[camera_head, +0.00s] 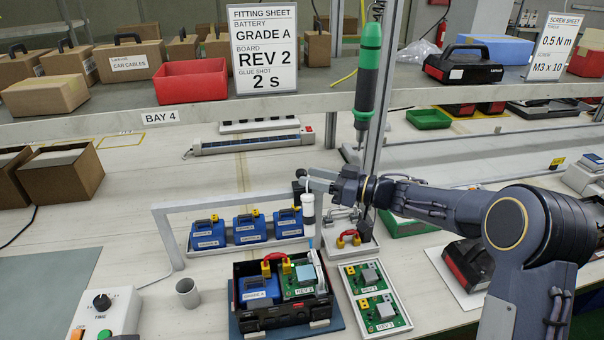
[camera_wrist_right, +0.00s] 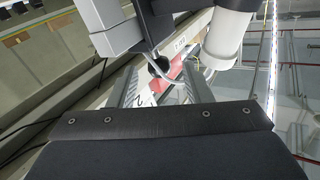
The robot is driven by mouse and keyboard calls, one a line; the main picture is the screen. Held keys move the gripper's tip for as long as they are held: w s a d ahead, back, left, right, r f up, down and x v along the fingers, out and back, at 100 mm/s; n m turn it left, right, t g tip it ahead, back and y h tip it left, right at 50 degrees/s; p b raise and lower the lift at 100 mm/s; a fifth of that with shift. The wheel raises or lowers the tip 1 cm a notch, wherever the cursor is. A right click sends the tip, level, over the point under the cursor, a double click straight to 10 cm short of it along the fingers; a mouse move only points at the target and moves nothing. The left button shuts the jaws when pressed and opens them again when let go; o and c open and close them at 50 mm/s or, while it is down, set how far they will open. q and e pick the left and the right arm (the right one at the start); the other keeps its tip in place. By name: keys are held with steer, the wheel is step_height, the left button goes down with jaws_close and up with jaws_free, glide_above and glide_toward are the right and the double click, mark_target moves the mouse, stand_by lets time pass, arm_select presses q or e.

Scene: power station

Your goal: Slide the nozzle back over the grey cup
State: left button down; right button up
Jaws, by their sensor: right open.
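The grey cup (camera_head: 188,292) stands upright on the bench, to the left of the black battery case. The nozzle, a white cylinder with a dark band (camera_head: 308,207), hangs from the grey gantry rail (camera_head: 225,201) above the battery case, well to the right of the cup. Its lower end points down near the green board. My right gripper (camera_head: 318,182) is beside the top of the nozzle. In the right wrist view its fingers (camera_wrist_right: 160,85) are apart, with a thin bent metal handle near them and the white nozzle body (camera_wrist_right: 228,40) beyond. My left gripper does not show.
The open battery case (camera_head: 285,318) holds a blue battery and a green board. A tray of blue batteries (camera_head: 245,236) stands behind it, and a board tray (camera_head: 375,297) to its right. A green screwdriver (camera_head: 367,75) hangs above. A control box (camera_head: 104,312) stands left of the cup.

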mark_target(301, 172)
steer(key=shift+x, duration=1.85)
jaws_close()
